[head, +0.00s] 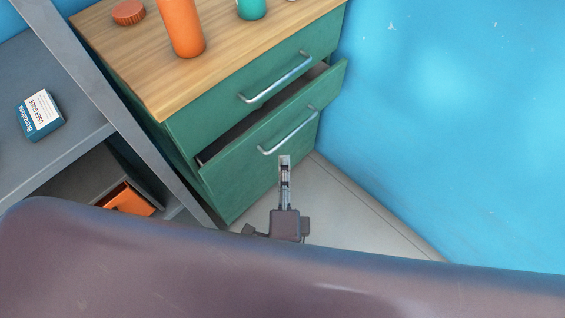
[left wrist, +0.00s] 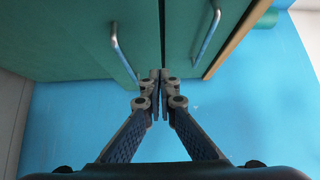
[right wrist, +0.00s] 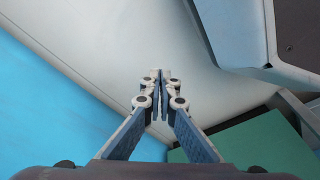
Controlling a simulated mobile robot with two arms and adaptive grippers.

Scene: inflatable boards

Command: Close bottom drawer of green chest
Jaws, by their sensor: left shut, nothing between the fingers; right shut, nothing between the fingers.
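The green chest (head: 174,140) has a wooden top and two visible drawers with metal bar handles. Its upper drawer (head: 228,102) looks shut. Its bottom drawer (head: 240,175) is pulled partly out, with a dark gap above its front panel. My left gripper (head: 285,158) is shut and empty in front of the bottom drawer, just below its handle (head: 288,132); I cannot tell whether it touches. In the left wrist view, the shut fingers (left wrist: 160,76) show against the drawer edge, between the two handles. My right gripper (right wrist: 158,76) is shut and empty, away from the drawer fronts.
An orange bottle (head: 181,25), a ribbed orange lid (head: 128,12) and a teal container (head: 251,8) stand on the chest. A grey shelf (head: 75,120) holding a boxed item (head: 40,115) is at left. A blue wall (head: 450,110) is close at right.

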